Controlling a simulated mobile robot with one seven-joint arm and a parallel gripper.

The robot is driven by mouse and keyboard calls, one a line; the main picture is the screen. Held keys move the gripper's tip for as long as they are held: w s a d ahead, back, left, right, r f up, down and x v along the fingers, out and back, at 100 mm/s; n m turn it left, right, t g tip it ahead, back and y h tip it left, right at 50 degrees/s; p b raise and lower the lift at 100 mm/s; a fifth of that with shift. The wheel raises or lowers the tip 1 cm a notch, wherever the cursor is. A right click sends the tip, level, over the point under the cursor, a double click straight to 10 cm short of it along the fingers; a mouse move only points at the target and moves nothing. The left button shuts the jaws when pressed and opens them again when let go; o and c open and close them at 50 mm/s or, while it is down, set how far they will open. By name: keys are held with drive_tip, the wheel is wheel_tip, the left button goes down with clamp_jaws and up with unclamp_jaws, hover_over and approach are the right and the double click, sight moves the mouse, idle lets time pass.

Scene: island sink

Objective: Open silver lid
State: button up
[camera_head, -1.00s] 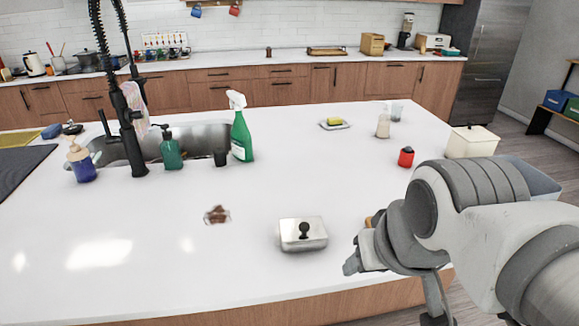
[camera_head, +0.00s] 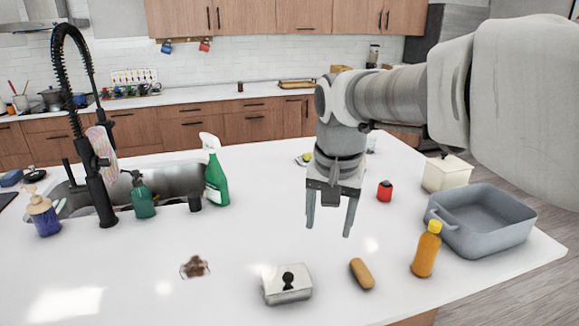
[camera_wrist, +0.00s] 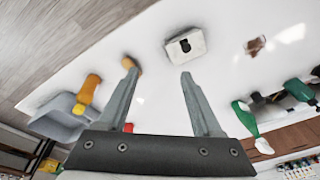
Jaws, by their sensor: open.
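The silver lid (camera_head: 287,279) with a black knob tops a small box-like dish near the front of the white island; it is on and looks closed. The dish also shows in the wrist view (camera_wrist: 186,46), beyond my fingertips and between them. My gripper (camera_head: 329,232) is open and empty, pointing down above the counter. It is behind and a little to the right of the silver lid, and apart from it. In the wrist view my two fingers (camera_wrist: 158,70) are spread wide with nothing between them.
Right of the dish are a brown oblong thing (camera_head: 361,273), an orange bottle (camera_head: 426,250) and a grey basin (camera_head: 484,222). A brown patch (camera_head: 195,267) lies to its left. A green spray bottle (camera_head: 216,180) and soap bottle (camera_head: 142,198) stand by the sink. The front counter is mostly clear.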

sight(288, 275)
drive_tip(key=w+a+f+m+g, duration=0.2)
drive_tip(key=w+a+f, duration=0.3)
drive_tip(key=w+a, duration=0.3)
drive_tip(key=f, duration=1.1)
drive_tip(key=w+d+f, duration=0.1)
drive_tip(key=f, duration=0.5)
drive_tip(key=shift+f, duration=0.25)
clamp_jaws()
idle(0.4)
